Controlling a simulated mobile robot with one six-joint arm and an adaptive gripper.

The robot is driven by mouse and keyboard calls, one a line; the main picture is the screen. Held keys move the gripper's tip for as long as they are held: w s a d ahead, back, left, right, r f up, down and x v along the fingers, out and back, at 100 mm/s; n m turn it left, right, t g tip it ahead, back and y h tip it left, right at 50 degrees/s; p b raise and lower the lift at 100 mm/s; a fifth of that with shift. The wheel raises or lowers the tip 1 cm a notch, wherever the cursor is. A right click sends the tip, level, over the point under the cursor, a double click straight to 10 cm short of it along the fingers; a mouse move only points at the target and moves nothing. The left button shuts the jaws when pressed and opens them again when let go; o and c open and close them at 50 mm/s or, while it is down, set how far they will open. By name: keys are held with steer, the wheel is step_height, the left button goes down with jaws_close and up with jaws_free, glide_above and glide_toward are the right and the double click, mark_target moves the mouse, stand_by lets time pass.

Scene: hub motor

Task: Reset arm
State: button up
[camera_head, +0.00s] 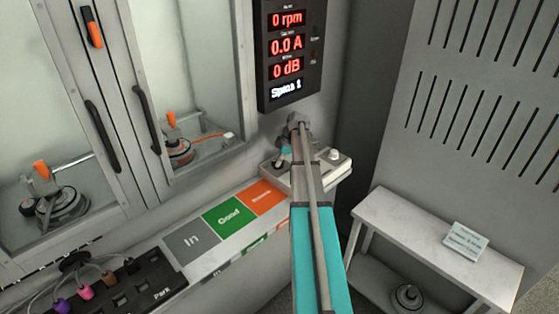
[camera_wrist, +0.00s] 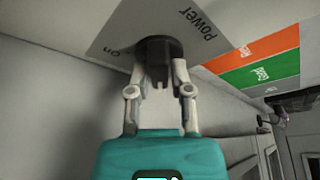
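My gripper (camera_wrist: 160,68) shows in the wrist view with its two pale fingers apart, one on each side of a black knob (camera_wrist: 158,50). The knob sits on a grey panel lettered "Power" and "On". The fingertips are close to the knob's ridge; I cannot tell whether they touch it. In the head view my gripper (camera_head: 297,122) is over the grey control box (camera_head: 335,172), below the display, and my arm hides part of this box.
The display (camera_head: 288,45) reads 0 rpm, 0.0 A and 0 dB. Left are glazed cabinet doors (camera_head: 125,95) with motors behind them. Grey "In", green "Good" and orange zones (camera_head: 228,215) lie left of my arm. A small white table (camera_head: 400,225) stands right.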

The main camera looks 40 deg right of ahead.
steer(key=o, duration=0.3)
steer(key=shift+o, duration=0.2)
steer(key=shift+w, duration=0.1)
steer(key=shift+r, duration=0.15)
